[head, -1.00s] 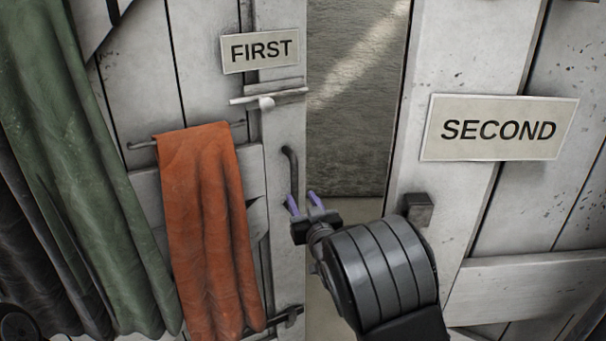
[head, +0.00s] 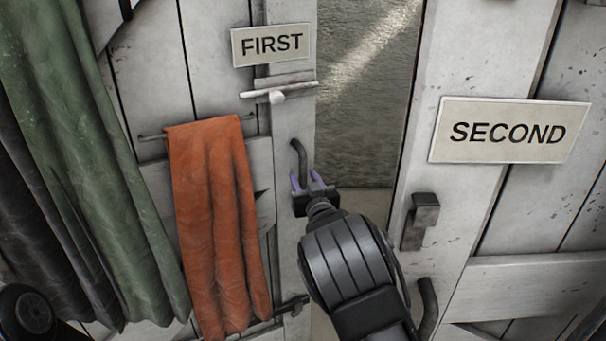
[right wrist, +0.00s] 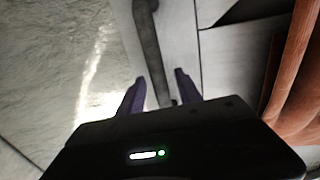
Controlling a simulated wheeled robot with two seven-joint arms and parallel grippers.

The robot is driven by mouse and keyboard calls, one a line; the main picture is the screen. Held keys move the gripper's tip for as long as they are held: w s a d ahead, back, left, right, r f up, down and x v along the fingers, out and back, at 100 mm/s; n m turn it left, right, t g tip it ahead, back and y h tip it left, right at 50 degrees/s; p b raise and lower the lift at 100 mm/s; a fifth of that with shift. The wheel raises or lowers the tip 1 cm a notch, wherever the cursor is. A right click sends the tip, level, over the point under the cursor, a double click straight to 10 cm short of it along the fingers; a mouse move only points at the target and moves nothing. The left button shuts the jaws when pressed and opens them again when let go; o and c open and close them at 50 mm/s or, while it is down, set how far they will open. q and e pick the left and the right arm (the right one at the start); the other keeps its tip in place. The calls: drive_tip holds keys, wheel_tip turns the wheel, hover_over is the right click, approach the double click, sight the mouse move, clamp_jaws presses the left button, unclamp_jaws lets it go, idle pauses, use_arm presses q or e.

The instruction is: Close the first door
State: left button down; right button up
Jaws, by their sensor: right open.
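The first door (head: 150,75) is the white plank door on the left in the head view, with a FIRST sign (head: 271,45). It stands ajar, with a gap along its right edge. Its dark bar handle (head: 299,155) is on the right stile, below a pale bolt (head: 278,95). My right gripper (head: 308,181) is open at the handle's lower end, purple fingers pointing up. In the right wrist view the handle (right wrist: 148,45) shows between the open fingers (right wrist: 160,76); I cannot tell whether they touch it. My left gripper is not in view.
The second door (head: 455,60), with a SECOND sign (head: 508,131), stands to the right with a latch block (head: 421,215). An orange cloth (head: 215,220) hangs on the first door's rail. Green cloth (head: 85,170) hangs at left. The gap shows a rough wall (head: 365,110).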

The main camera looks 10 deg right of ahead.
drive_tip(key=shift+w, duration=0.55)
clamp_jaws()
idle(1.1)
